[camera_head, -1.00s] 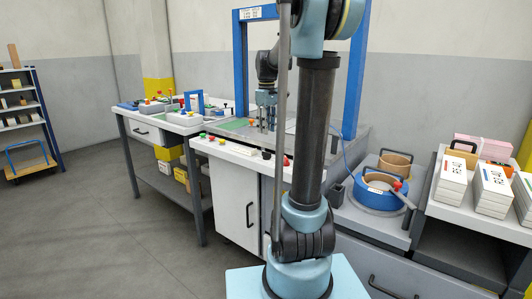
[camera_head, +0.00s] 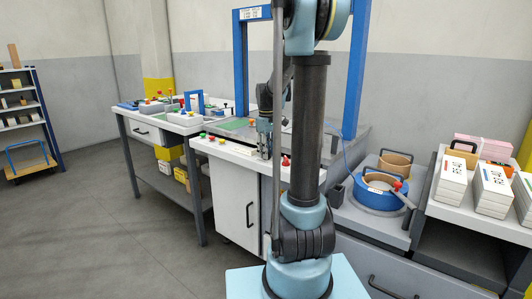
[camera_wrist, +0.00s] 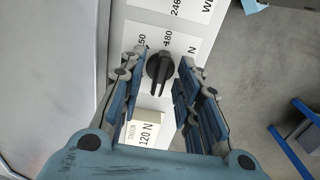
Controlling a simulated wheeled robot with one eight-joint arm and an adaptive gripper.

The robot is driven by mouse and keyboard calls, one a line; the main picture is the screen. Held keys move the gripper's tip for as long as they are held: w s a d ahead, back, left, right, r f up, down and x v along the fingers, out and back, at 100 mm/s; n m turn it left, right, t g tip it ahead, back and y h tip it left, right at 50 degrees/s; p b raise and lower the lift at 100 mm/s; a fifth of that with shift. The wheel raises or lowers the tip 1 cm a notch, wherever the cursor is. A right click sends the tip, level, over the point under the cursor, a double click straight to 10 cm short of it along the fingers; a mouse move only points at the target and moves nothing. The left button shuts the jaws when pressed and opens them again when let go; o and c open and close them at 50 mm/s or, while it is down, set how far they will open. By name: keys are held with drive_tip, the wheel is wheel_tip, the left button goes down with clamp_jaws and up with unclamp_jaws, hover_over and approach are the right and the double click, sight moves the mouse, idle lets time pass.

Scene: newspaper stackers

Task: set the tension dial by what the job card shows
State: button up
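The tension dial (camera_wrist: 159,66) is a black knob with a raised bar, on a white panel in the wrist view. Printed marks around it are partly covered; "50", what looks like "180" or "480", and "N" show. A pale job card or block (camera_wrist: 143,128) below the dial reads "TENSION 120 N". My gripper (camera_wrist: 163,58) is open, with one blue-padded finger on each side of the dial and gaps between; I cannot tell how far above the panel the fingertips are. In the head view my gripper (camera_head: 264,150) is at the front ledge of the blue-framed machine.
A red button (camera_head: 285,161) sits right of my gripper on the ledge. Green and red buttons (camera_head: 207,137) are at its left end. A blue strap reel (camera_head: 380,192) stands right, beside bundled paper stacks (camera_head: 452,183). The floor at left is clear.

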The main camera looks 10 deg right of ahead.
clamp_jaws()
drive_tip(key=shift+m, duration=0.3)
drive_tip(key=m, duration=1.2)
drive_tip(key=shift+m, duration=0.3)
drive_tip(key=shift+w+m, duration=0.1)
drive_tip(key=shift+m, duration=2.1)
